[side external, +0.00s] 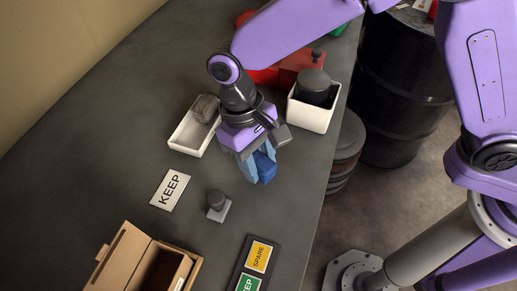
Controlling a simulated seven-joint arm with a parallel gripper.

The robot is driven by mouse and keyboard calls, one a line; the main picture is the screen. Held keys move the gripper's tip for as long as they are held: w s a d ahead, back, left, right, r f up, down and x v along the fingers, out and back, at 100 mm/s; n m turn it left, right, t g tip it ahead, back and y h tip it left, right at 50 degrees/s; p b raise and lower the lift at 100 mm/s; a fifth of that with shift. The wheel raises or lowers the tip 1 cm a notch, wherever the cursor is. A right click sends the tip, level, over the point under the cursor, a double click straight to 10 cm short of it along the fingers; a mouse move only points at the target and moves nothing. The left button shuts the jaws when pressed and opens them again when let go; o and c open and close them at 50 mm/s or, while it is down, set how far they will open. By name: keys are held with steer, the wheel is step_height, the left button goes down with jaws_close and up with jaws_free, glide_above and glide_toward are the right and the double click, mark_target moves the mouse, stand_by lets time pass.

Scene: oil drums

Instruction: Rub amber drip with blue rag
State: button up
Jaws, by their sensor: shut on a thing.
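My gripper (257,164) is over the middle of the dark grey table (95,150), pointing down. It is shut on the blue rag (266,172), which shows as a folded blue piece between and below the fingers. I cannot tell whether the rag touches the tabletop. I cannot make out the amber drip in this view; my gripper and the rag cover part of the table.
Behind my gripper are a white tray (184,139) with a grey lump and a white bin (309,118) with a dark container. In front are a KEEP card (170,190), a small grey knobbed block (217,206), an open cardboard box (118,256) and a SPARE/KEEP board (243,258). Black drums (400,100) stand right.

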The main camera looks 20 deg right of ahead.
steer(key=shift+f, duration=0.9)
steer(key=shift+w+d+r, duration=0.15)
steer(key=shift+w+d, duration=0.4)
steer(key=shift+d, duration=0.05)
steer(key=shift+c, duration=0.4)
steer(key=shift+w+d, duration=2.1)
steer(key=shift+w, duration=0.05)
steer(key=shift+s+a, duration=2.7)
steer(key=shift+s, duration=0.05)
steer(key=shift+w+a, duration=0.15)
steer(key=shift+a, duration=0.1)
steer(key=shift+w+a, duration=0.1)
steer(key=shift+w, duration=0.2)
steer(key=shift+w+d, duration=2.65)
steer(key=shift+d, duration=0.1)
steer(key=shift+s+a, duration=2.75)
steer(key=shift+r, duration=4.1)
